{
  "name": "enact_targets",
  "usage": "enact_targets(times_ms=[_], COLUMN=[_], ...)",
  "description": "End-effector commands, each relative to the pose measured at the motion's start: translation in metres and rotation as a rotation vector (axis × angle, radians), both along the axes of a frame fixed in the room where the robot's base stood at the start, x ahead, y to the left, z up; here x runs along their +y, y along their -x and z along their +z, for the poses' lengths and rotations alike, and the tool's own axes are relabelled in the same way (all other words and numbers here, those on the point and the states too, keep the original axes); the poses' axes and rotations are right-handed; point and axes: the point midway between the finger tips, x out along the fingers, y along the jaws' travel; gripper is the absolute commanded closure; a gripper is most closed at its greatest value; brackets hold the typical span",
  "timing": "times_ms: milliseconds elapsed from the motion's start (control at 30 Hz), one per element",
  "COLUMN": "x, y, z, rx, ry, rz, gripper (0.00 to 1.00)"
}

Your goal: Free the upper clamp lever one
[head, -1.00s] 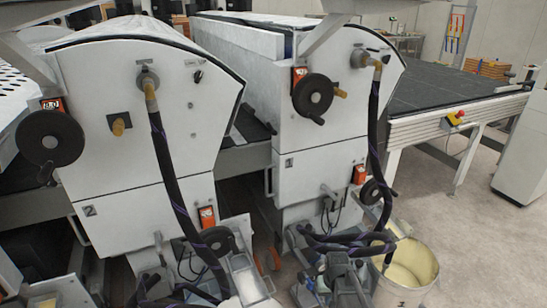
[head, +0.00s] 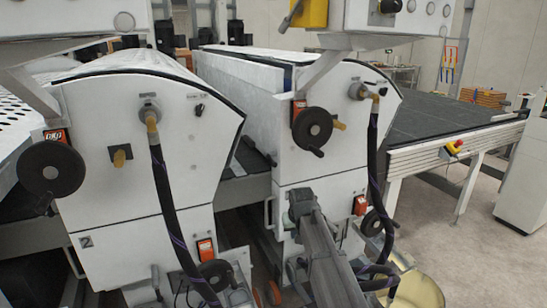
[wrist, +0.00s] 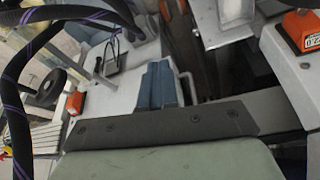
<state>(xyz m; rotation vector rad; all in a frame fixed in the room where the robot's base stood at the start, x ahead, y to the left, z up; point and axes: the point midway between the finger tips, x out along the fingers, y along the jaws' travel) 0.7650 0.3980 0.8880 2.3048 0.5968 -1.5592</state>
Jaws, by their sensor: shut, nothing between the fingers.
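My gripper (wrist: 162,72) shows in the wrist view as two blue-grey fingers close together, shut and empty, beyond a dark bolted bar. In the head view my grey arm rises in front of the right coater's lower panel (head: 340,188). I cannot tell for sure which part is upper clamp lever one. A small upright lever (head: 156,278) stands low on the left coater. The lever area low on the right coater is partly hidden by my arm. In the wrist view a white panel (wrist: 98,88) with a thin rod and black cable is left of my fingers, apart from them.
Black hoses (head: 165,190) hang down in front of both coaters. Handwheels (head: 312,127) and orange counters (head: 206,249) stick out from the panels. A bucket (head: 420,290) stands at the lower right. Open floor (head: 460,235) lies right of the coaters.

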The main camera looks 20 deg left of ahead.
Motion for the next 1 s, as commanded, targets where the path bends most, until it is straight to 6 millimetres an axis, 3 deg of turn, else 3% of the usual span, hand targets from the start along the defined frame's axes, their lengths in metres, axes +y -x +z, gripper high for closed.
enact_targets(times_ms=[33,400,833,900,1000], x=[0.012,0.074,0.121,0.127,0.135], y=[-0.009,-0.045,-0.092,-0.102,-0.116], z=[0.019,0.155,0.33,0.348,0.354], rx=[-0.016,-0.116,-0.199,-0.195,-0.173], ry=[-0.008,-0.052,-0.061,-0.047,-0.017], rz=[0.009,0.067,0.133,0.149,0.174], gripper=[1.0,1.0,1.0,1.0,1.0])
